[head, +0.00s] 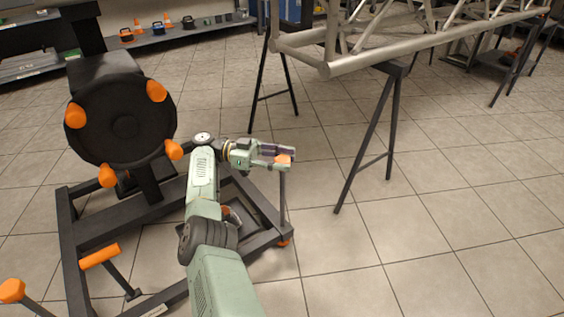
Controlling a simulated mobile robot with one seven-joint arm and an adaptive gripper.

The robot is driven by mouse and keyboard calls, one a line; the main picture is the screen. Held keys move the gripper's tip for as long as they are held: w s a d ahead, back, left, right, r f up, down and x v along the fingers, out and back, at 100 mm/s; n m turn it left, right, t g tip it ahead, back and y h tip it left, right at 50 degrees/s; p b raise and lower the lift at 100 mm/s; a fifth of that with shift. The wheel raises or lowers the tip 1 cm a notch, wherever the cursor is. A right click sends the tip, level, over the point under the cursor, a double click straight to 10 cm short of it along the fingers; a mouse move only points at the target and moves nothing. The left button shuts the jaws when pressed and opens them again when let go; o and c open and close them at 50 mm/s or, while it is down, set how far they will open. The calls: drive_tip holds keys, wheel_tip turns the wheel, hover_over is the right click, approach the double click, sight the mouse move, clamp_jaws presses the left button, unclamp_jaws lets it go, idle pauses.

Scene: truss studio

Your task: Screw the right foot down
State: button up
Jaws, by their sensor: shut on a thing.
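My gripper (282,154) reaches out to the right over the right corner of a black wheeled-looking frame (262,205). Its fingers are shut on the orange top of the right foot (284,159), partly hidden between them. A thin upright grey spindle (283,195) runs down from there to the frame corner. A small orange pad (284,242) shows at the bottom, close to the floor; I cannot tell whether it touches. My arm hides part of the frame.
A black round plate (124,122) with several orange knobs stands on the frame at left. An orange handle (99,256) and an orange knob (12,290) are at front left. A metal truss (400,45) rests on black trestles (368,140) behind. Tiled floor at right is clear.

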drive_tip(key=shift+s+d, duration=0.1)
drive_tip(key=shift+d, duration=0.05)
drive_tip(key=o, duration=0.9)
drive_tip(key=shift+o, duration=1.1)
drive_tip(key=shift+r+p, duration=0.2)
drive_tip(key=shift+p, duration=0.35)
drive_tip(key=p, duration=0.2)
drive_tip(key=n+t+p, duration=0.1)
drive_tip(key=p, duration=0.1)
drive_tip(key=shift+r+t, duration=0.3)
drive_tip(key=shift+p, duration=0.9)
drive_tip(key=n+t+p, duration=0.2)
drive_tip(key=t+p, duration=0.1)
drive_tip(key=p, duration=0.4)
drive_tip(key=shift+h, duration=0.3)
